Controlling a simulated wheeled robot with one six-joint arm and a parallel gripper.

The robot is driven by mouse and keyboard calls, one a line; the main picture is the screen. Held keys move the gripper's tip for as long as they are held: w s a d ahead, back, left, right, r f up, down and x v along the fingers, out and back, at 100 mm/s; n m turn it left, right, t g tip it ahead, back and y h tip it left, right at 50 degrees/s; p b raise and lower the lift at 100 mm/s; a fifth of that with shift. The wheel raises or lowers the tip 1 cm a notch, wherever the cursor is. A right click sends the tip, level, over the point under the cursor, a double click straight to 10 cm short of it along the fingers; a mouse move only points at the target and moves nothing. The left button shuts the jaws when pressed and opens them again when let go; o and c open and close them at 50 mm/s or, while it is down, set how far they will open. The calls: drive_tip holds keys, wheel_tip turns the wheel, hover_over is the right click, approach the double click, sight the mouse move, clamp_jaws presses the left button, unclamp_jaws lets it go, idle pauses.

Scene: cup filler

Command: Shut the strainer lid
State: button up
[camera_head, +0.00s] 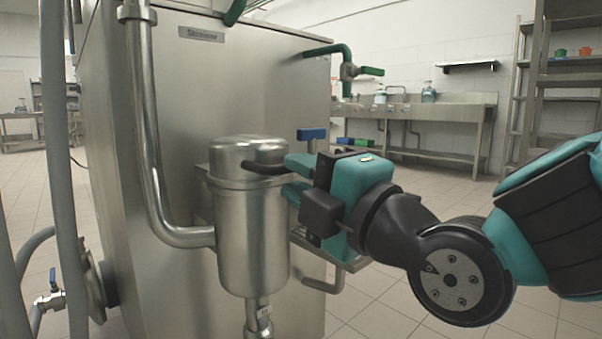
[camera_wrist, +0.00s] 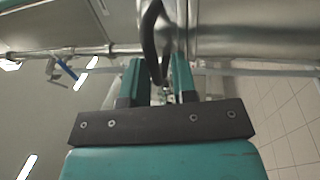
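The strainer (camera_head: 250,235) is an upright steel cylinder in front of the large steel machine. Its domed lid (camera_head: 236,152) sits on top of the body, with no clear gap showing at the rim. A black handle (camera_head: 262,168) curves from the lid toward my gripper. My gripper (camera_head: 292,177) is at the lid's right side, one teal finger above the handle and one below. In the wrist view, the handle (camera_wrist: 152,45) reaches between the two fingers of my gripper (camera_wrist: 157,72). The fingers stand apart, with room beside the handle, so the gripper looks open around it.
A bent steel pipe (camera_head: 147,150) joins the strainer's left side. A blue-handled valve (camera_head: 311,134) is just behind my gripper, and a green pipe valve (camera_head: 350,70) is higher up. The tiled floor (camera_head: 400,300) at the right is open, with a sink counter (camera_head: 440,108) far behind.

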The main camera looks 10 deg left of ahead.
drive_tip(key=shift+f, duration=0.6)
drive_tip(key=v, duration=0.7)
drive_tip(key=shift+s+d+r, duration=0.15)
drive_tip(key=shift+s+r, duration=0.05)
drive_tip(key=shift+r, duration=0.15)
